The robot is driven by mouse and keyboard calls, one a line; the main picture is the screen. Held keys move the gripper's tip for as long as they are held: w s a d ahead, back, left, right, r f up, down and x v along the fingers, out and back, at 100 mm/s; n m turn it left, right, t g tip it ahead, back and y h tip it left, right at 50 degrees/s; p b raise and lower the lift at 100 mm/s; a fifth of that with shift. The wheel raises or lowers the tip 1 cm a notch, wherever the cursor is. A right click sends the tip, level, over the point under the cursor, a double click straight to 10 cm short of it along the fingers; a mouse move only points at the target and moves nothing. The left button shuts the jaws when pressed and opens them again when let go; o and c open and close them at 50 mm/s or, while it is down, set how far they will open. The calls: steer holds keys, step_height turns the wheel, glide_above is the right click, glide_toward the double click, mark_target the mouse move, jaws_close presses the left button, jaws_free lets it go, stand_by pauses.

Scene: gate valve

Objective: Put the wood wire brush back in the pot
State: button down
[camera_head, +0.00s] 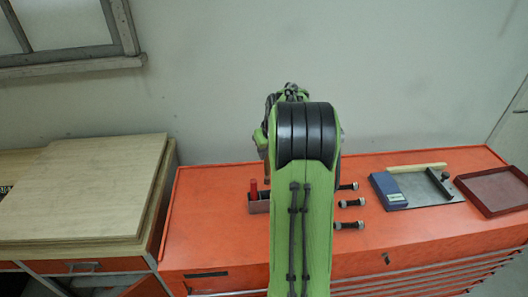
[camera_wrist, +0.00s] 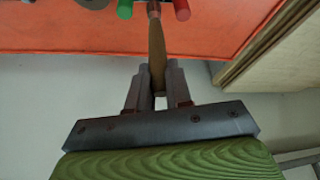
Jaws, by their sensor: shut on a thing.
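In the wrist view, my gripper (camera_wrist: 159,98) is shut on a slim wooden handle, which I take to be the wood wire brush (camera_wrist: 157,50). The handle runs from between the fingertips to the top edge, where its far end is cut off. A green handle (camera_wrist: 124,8) and a red handle (camera_wrist: 182,9) show on either side of it. In the head view, a small grey-brown holder (camera_head: 259,206), perhaps the pot, stands on the orange bench with a red handle (camera_head: 253,188) at it. My arm hides part of this holder, the gripper and the brush.
The orange bench top (camera_head: 210,230) is clear at left. Several bolts (camera_head: 350,203) lie right of my arm. Farther right are a blue box (camera_head: 388,190), a grey plate (camera_head: 430,188), a wooden strip (camera_head: 415,168) and a dark red tray (camera_head: 495,190). Wooden boards (camera_head: 85,190) are at left.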

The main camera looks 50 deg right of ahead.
mark_target(267, 177)
steer(key=shift+w+a+f+b, duration=0.1)
steer(key=shift+w+f+b, duration=0.05)
steer(key=shift+f+b, duration=0.55)
step_height(267, 177, down, 10)
steer(key=b, duration=0.8)
steer(key=shift+r, duration=0.1)
steer(key=c, duration=1)
jaws_free()
steer(key=shift+o, duration=0.2)
steer(key=p+v, duration=0.1)
steer(key=v, duration=1.5)
steer(key=shift+d, duration=0.2)
